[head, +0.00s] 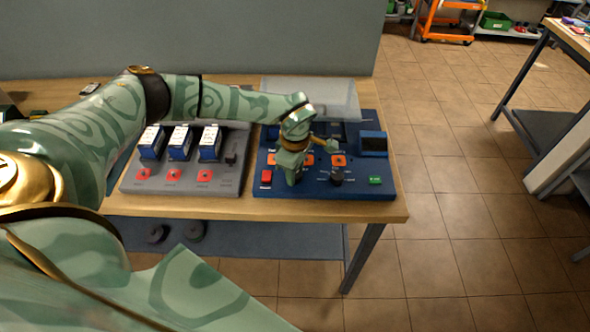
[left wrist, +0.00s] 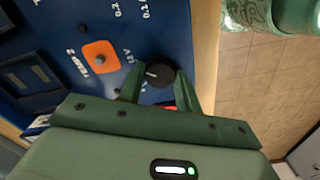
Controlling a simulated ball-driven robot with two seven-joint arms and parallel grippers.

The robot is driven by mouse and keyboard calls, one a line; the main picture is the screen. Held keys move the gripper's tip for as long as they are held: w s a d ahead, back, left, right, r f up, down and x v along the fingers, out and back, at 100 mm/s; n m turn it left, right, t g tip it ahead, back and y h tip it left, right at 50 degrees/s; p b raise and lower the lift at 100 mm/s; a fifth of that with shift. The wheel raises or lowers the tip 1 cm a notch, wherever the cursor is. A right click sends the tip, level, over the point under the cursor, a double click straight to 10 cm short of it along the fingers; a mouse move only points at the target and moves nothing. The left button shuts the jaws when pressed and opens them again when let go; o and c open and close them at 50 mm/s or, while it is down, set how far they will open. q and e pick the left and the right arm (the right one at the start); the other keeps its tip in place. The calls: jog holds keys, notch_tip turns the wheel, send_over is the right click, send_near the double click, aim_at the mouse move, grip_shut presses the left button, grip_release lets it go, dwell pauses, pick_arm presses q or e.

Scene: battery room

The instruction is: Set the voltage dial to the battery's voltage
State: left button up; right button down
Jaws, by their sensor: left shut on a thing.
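A blue tester panel (head: 318,191) lies on the wooden table. My left gripper (head: 291,178) reaches down over its front left part. In the left wrist view, its two green fingers are shut on a black dial (left wrist: 160,73) with a white pointer line aimed left in the picture. A small "12 V" mark shows beside it. The gripper hides this dial in the head view. Another black knob (head: 336,177) shows to its right. Three blue batteries (head: 181,143) stand on a grey rack (head: 185,187) at the left; their labels are too small to read. My right gripper is not in view.
The table edge is close in front; open tiled floor lies to the right.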

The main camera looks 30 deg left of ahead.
pick_arm(q)
jog(key=o, duration=1)
jog(key=shift+c, duration=0.2)
notch_tip(320, 180, up, 16)
jog(key=p, duration=0.2)
jog(key=shift+r, duration=0.2)
